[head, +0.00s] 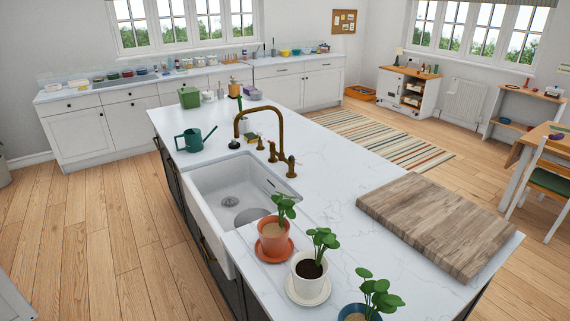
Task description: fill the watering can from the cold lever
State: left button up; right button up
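A dark green watering can (193,139) stands upright on the white island top, left of the sink's far end. A white sink (225,188) is set into the island and looks empty. A brass tap (261,115) arches over the sink's far right side. Brass levers (272,152) stand at the tap's base, with another brass fitting (291,166) nearer me. I cannot tell which lever is the cold one. No water stream shows. Neither of my grippers is in view.
Potted plants (310,268) stand on the island's near end, close to the sink. A wooden board (437,222) lies at the right. A green box (189,97) and bottles stand at the far end. The island's middle top is clear.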

aim_at(291, 158)
jog(key=i+j, duration=0.15)
jog(key=j, duration=0.25)
jog(key=i+j+z, duration=0.1)
jog(key=j, duration=0.25)
jog(key=i+j, duration=0.15)
jog(key=j, duration=0.25)
jog(key=i+j+z, duration=0.1)
jog(key=j, duration=0.3)
jog(key=i+j, duration=0.15)
jog(key=j, duration=0.25)
